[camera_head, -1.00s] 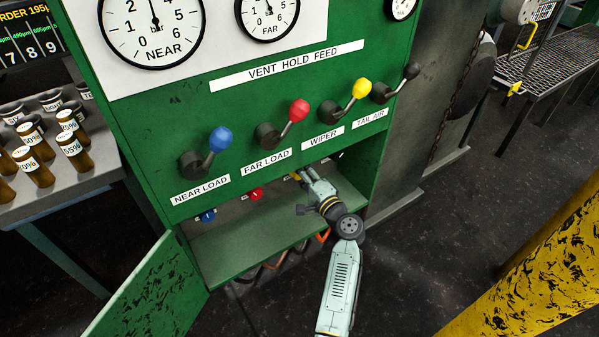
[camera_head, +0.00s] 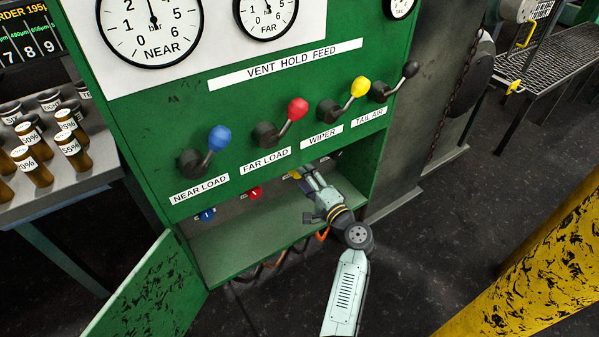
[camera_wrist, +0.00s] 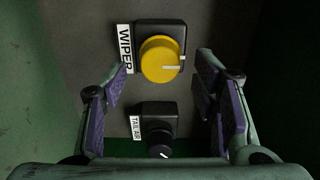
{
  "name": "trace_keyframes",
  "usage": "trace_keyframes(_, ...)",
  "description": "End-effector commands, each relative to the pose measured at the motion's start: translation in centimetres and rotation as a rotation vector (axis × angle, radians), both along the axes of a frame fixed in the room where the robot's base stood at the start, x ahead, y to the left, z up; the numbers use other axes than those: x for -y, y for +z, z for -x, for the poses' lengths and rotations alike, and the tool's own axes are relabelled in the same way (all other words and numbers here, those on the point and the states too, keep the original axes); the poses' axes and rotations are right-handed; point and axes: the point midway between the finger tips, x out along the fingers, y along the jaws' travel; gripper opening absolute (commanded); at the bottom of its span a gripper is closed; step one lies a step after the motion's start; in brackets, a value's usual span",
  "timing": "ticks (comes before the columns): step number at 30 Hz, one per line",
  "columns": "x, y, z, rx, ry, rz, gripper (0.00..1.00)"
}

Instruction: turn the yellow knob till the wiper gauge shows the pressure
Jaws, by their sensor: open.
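The yellow knob (camera_wrist: 160,60) labelled WIPER sits on a black base on the cabinet's inner back wall in the wrist view. Its white pointer line points to the right in that picture. My gripper (camera_wrist: 161,84) is open, with its purple-padded fingers on either side of the view and the knob ahead between them, apart from them. In the head view my gripper (camera_head: 302,177) reaches into the open lower compartment and hides most of the yellow knob (camera_head: 294,174). I cannot make out a wiper gauge; a partly cut-off gauge (camera_head: 401,5) shows at the top edge.
A black TAIL AIR knob (camera_wrist: 158,143) is close beside the yellow one. Blue (camera_head: 207,214) and red (camera_head: 254,193) knobs are inside the compartment. A yellow-balled WIPER lever (camera_head: 359,88) is above. The cabinet door (camera_head: 150,290) hangs open at left.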

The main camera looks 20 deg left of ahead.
Motion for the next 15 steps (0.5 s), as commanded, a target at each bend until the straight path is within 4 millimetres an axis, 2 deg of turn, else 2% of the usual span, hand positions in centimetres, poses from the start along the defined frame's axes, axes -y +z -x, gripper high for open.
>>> trace_keyframes(1, 1.1, -0.1, 0.7, -0.002, -0.004, 0.001, 0.54)
trace_keyframes(6, 3.9, -0.1, 3.0, -0.002, -0.004, 0.001, 0.54)
trace_keyframes(10, 5.6, 0.0, 4.2, -0.001, -0.003, 0.000, 0.54)
trace_keyframes(15, 6.6, -0.1, 5.1, -0.001, -0.001, 0.001, 0.54)
